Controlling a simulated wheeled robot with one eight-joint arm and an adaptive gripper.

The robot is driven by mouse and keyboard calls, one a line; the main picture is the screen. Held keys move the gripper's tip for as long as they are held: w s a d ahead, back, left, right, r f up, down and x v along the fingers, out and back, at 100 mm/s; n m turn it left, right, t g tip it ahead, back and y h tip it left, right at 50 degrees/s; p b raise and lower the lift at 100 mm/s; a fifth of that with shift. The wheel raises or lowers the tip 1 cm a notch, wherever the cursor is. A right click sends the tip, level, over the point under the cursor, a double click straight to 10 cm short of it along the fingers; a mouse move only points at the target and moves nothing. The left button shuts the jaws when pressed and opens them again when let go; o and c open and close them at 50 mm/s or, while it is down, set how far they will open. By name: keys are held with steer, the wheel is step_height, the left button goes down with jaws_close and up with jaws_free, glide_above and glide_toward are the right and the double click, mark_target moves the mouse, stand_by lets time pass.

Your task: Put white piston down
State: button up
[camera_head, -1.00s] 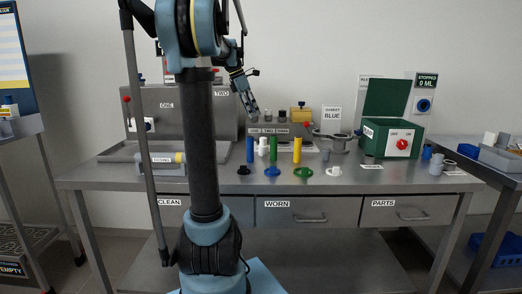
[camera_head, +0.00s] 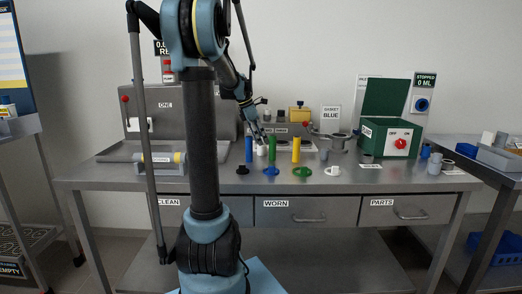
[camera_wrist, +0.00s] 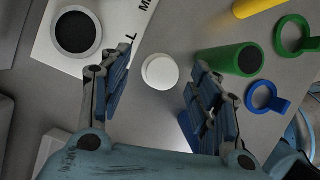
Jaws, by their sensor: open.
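The white piston (camera_head: 262,150) stands upright on the steel bench between the blue and green cylinders. In the wrist view its round white top (camera_wrist: 160,71) lies between my fingertips. My gripper (camera_head: 259,138) is above the piston, pointing down, with its fingers apart. In the wrist view my gripper (camera_wrist: 160,62) is open, one finger on each side of the white top, with gaps visible to both. I cannot tell the height left between the fingertips and the piston. The piston's lower part is hidden in the wrist view.
The green cylinder (camera_wrist: 235,58) is close to my right finger in the wrist view. The blue cylinder (camera_head: 249,149) and yellow cylinder (camera_head: 296,149) stand nearby. Blue (camera_head: 271,171), green (camera_head: 302,172) and white (camera_head: 333,171) rings lie in front. A green box (camera_head: 391,137) stands right.

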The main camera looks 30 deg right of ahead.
steer(key=shift+x, duration=1.25)
steer(key=c, duration=1.2)
steer(key=shift+r, duration=0.1)
